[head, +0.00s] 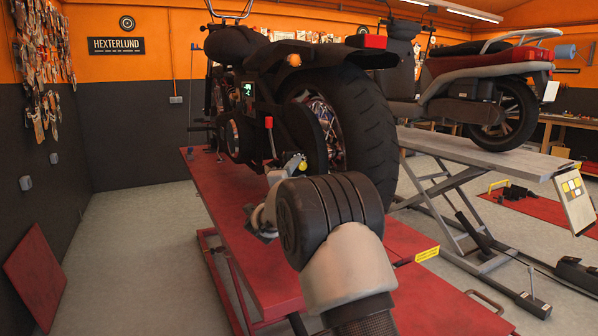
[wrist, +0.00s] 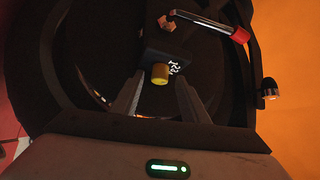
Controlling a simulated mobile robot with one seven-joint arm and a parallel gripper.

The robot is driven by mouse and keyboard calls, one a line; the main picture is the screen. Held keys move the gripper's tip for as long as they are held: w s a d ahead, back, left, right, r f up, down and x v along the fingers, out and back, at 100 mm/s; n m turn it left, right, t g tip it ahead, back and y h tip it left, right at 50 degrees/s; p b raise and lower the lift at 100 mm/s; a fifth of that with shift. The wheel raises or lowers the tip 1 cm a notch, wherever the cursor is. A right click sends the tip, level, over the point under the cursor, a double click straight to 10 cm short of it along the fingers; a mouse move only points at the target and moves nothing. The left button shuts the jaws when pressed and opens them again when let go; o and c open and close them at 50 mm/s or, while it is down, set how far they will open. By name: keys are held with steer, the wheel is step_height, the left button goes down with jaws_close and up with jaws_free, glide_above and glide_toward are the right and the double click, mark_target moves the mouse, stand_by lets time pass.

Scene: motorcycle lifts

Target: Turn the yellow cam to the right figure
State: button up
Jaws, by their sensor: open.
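The yellow cam (wrist: 160,73) is a small round knob in the wrist view, mounted on a dark plate (wrist: 152,60) on the motorcycle. White figures (wrist: 175,67) are marked on the plate at the cam's right; they are too small to read surely. My gripper (wrist: 160,84) is open, with one finger on each side of the cam in the picture; I cannot tell whether either touches it. In the head view my arm hides most of the gripper, and a small yellow spot (head: 303,166) shows just above the arm.
The black motorcycle (head: 362,115) stands on a red lift (head: 230,205). A second motorcycle (head: 490,85) is on a grey lift (head: 500,160) at right. The floor at left is mostly clear.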

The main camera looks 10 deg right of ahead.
steer(key=shift+w+d+r, duration=0.15)
steer(key=shift+w+d, duration=0.2)
steer(key=shift+w, duration=0.25)
jaws_close()
steer(key=shift+r, duration=0.1)
